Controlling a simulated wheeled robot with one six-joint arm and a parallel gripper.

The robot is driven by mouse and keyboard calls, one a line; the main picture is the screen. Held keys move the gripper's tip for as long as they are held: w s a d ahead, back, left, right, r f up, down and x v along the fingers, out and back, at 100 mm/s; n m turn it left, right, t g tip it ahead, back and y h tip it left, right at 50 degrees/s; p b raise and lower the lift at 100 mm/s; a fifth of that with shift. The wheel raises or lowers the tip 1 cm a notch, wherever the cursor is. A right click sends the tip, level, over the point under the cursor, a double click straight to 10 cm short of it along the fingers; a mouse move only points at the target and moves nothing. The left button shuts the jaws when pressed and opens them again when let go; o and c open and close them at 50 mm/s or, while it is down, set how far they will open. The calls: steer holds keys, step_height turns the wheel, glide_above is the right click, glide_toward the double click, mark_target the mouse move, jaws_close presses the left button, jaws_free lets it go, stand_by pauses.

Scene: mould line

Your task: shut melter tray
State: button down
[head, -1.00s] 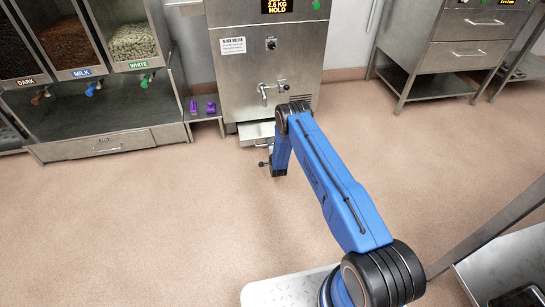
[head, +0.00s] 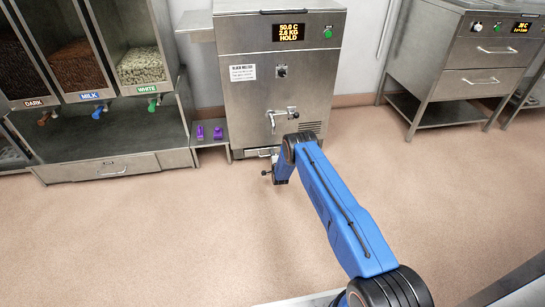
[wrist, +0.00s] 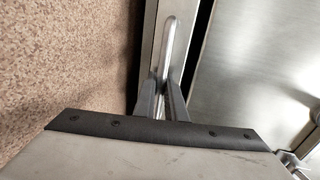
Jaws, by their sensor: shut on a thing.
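The steel melter (head: 281,85) stands against the wall, its screen reading 50.0 C, 2.6 KG, HOLD. The melter tray (head: 262,152) is a low steel drawer at its foot. Only a thin strip of its front shows, close to the melter's base; my arm hides the rest. In the wrist view, my gripper (wrist: 161,98) is shut on the tray's bar handle (wrist: 169,45), one finger on each side. The tray front (wrist: 149,45) runs beside the handle, with a dark gap between it and a steel surface. I cannot tell whether the tray is fully in.
A lever tap (head: 283,117) juts out above the tray. A low side shelf with purple items (head: 218,133) stands left of the melter, beside the chocolate bins (head: 145,66). A steel drawer cabinet (head: 465,72) is at right. The floor in front is clear.

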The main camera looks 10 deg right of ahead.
steer(key=shift+w+r, duration=0.1)
steer(key=c, duration=2.1)
jaws_free()
steer(key=v, duration=1.7)
steer(key=shift+s, duration=0.3)
